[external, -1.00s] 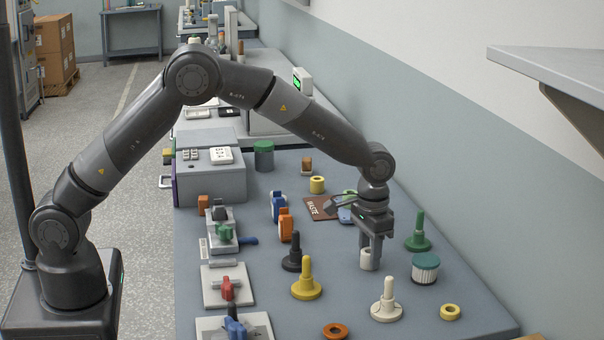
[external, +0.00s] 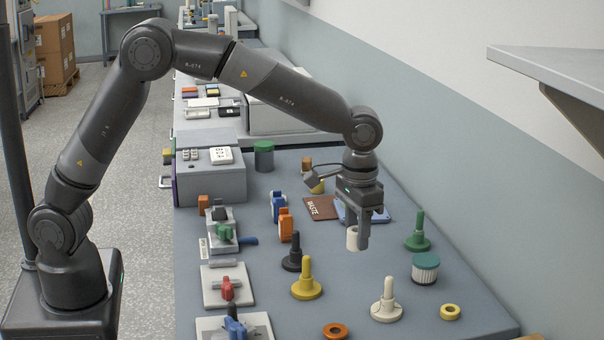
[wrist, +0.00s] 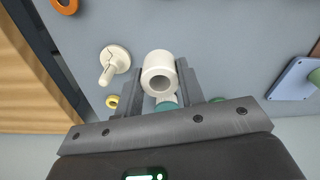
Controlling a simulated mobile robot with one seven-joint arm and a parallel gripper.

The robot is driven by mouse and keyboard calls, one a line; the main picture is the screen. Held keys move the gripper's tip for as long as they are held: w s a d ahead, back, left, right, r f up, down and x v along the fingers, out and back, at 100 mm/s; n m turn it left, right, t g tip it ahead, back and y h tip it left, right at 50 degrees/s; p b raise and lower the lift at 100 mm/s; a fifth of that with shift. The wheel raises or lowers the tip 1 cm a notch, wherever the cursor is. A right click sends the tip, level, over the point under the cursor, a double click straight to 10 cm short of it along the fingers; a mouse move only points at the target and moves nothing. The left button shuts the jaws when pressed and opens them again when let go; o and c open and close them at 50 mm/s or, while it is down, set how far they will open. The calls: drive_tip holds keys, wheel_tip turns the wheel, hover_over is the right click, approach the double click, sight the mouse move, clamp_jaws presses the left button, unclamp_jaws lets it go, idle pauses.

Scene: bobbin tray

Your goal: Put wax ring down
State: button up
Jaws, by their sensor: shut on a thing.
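The wax ring, a cream-white hollow cylinder (external: 352,238), is held between the fingers of my gripper (external: 358,232). It appears to be above the grey bench, upright or nearly so. In the wrist view the ring (wrist: 158,68) sits between the two fingers of my gripper (wrist: 160,85), with its round hole facing the camera. One finger hides part of the ring in the external view. A cream peg on a round base (external: 386,303) stands nearer the front, apart from the ring; its peg is bare. It also shows in the wrist view (wrist: 117,60).
A green peg (external: 418,240) and a teal-topped ribbed cylinder (external: 425,268) stand to the right. Yellow (external: 306,285) and black (external: 291,256) pegs stand to the left. A brown WASTE mat (external: 320,207) and blue tray (external: 345,216) lie behind. Bench below the gripper looks clear.

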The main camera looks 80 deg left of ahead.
drive_tip(key=w+a+r+n, duration=0.1)
drive_tip(key=w+a, duration=0.5)
drive_tip(key=a, duration=0.4)
drive_tip(key=w+a+r+n, duration=0.1)
drive_tip(key=w+a, duration=0.4)
drive_tip(key=a, duration=0.6)
drive_tip(key=w+a+f, duration=0.1)
drive_tip(key=a+f, duration=0.1)
drive_tip(key=a, duration=0.1)
drive_tip(key=w+a+f, duration=0.1)
drive_tip(key=a+f, duration=0.1)
drive_tip(key=a, duration=0.2)
drive_tip(key=w+a+f, duration=0.1)
drive_tip(key=a+f, duration=0.1)
drive_tip(key=a, duration=0.2)
drive_tip(key=shift+w+a+f, duration=0.1)
drive_tip(key=shift+w+a, duration=0.1)
drive_tip(key=shift+w, duration=0.05)
drive_tip(key=shift+w+a+f, duration=0.1)
drive_tip(key=shift+a+f, duration=0.2)
drive_tip(key=shift+a, duration=0.15)
drive_tip(key=shift+f, duration=1.95)
drive_tip(key=shift+f, duration=0.15)
drive_tip(key=o, duration=1)
drive_tip(key=shift+c, duration=0.2)
